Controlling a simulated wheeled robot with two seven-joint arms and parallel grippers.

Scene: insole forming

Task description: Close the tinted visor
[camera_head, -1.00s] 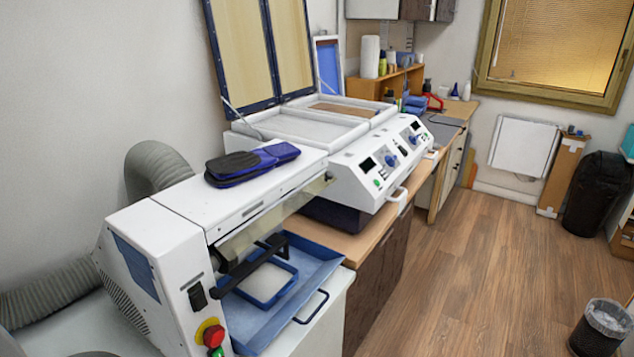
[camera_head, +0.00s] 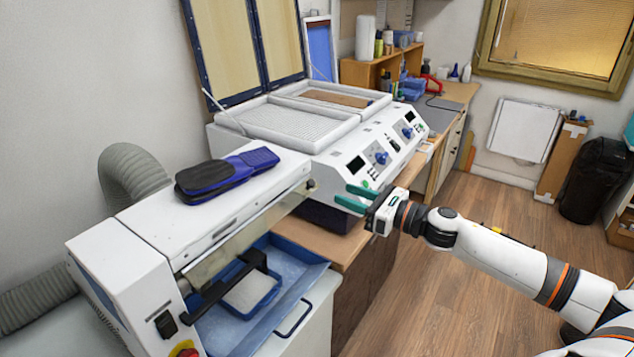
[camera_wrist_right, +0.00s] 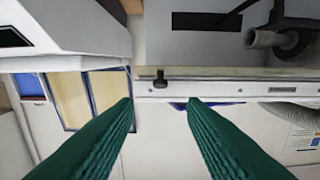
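The tinted visor (camera_head: 240,242) looks like a narrow, yellowish see-through strip under the front edge of the white press (camera_head: 215,215) at the lower left. The press opening below it is uncovered, with a blue tray (camera_head: 300,272) inside. My right gripper (camera_head: 344,195) is open and empty, just right of the press's far end. In the right wrist view, its green fingers (camera_wrist_right: 160,100) point at the white press edge, with a small dark knob (camera_wrist_right: 160,78) ahead between them. No contact is clear. My left gripper is out of view.
A white twin-bed machine (camera_head: 375,150) with raised lids stands behind my right gripper, its control panel close by. Blue-black insoles (camera_head: 225,172) lie on top of the press. A grey hose (camera_head: 135,178) is at the left. The wooden floor (camera_head: 480,200) to the right is open.

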